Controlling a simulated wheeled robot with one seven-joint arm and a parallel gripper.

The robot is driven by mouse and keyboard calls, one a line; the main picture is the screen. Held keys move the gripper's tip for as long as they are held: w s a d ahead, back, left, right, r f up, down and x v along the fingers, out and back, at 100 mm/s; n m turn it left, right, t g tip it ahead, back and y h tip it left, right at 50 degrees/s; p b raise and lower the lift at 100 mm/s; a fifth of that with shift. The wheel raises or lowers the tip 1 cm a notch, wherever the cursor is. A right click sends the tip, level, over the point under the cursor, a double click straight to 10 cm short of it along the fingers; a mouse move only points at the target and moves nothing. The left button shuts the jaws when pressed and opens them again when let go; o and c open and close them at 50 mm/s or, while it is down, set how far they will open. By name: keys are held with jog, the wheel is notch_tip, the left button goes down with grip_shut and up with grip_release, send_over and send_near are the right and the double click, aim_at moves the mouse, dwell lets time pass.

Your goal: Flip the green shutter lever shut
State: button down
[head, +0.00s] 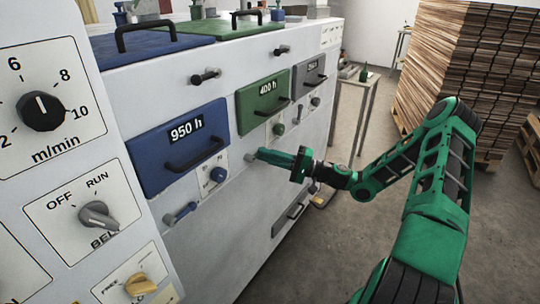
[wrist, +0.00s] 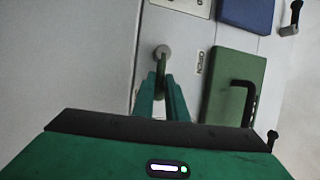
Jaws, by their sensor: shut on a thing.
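The green shutter lever (wrist: 161,63) shows in the wrist view, its dark green handle running from a round grey pivot (wrist: 163,51) down between my fingers. The word OPEN is printed on the panel beside it. My gripper (wrist: 161,90) is shut on the handle. In the head view my gripper (head: 262,154) reaches the white machine front below the green 400 h panel (head: 262,101). There the fingers hide most of the lever, and only the grey pivot (head: 250,158) shows at their tips.
A blue 950 h panel (head: 150,150) with a black handle and a blue lever (head: 180,213) are to the left. A green knob (head: 279,129) and a grey panel (head: 309,72) are on the right. A small table (head: 354,85) and stacked boards (head: 455,60) stand beyond. Floor is open around my arm.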

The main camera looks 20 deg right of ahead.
jog(key=shift+w+d+f, duration=0.1)
jog(key=shift+w+d, duration=0.1)
jog(key=shift+d, duration=0.1)
jog(key=c, duration=1.8)
grip_release()
jog(key=shift+s+a, duration=0.1)
jog(key=v, duration=1.1)
jog(key=shift+a, duration=0.1)
